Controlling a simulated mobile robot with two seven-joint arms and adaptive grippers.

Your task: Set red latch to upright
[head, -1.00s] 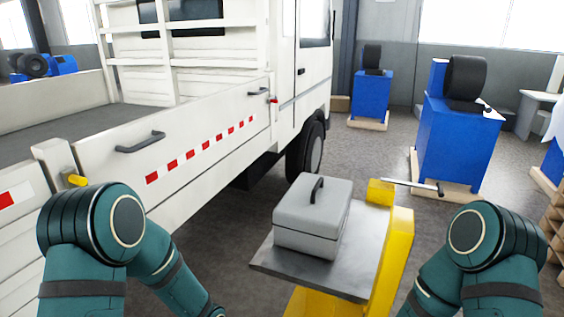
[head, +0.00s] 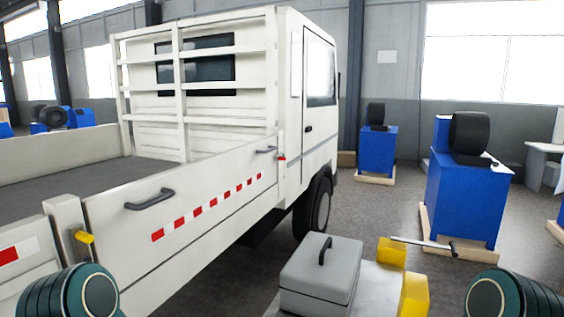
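A small red latch (head: 282,157) is on the white truck's side panel (head: 205,203), at its far end beside the cab. It is too small here to tell its angle surely, but it looks closer to lying flat than upright. Neither of my grippers is in view; only rounded teal parts of my arms show at the bottom left and bottom right corners, well away from the red latch.
A grey toolbox (head: 318,277) sits on a cart with yellow posts (head: 391,252), in front and right of the truck. Blue machines (head: 465,195) stand behind on the right. Grey floor is open between truck and machines.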

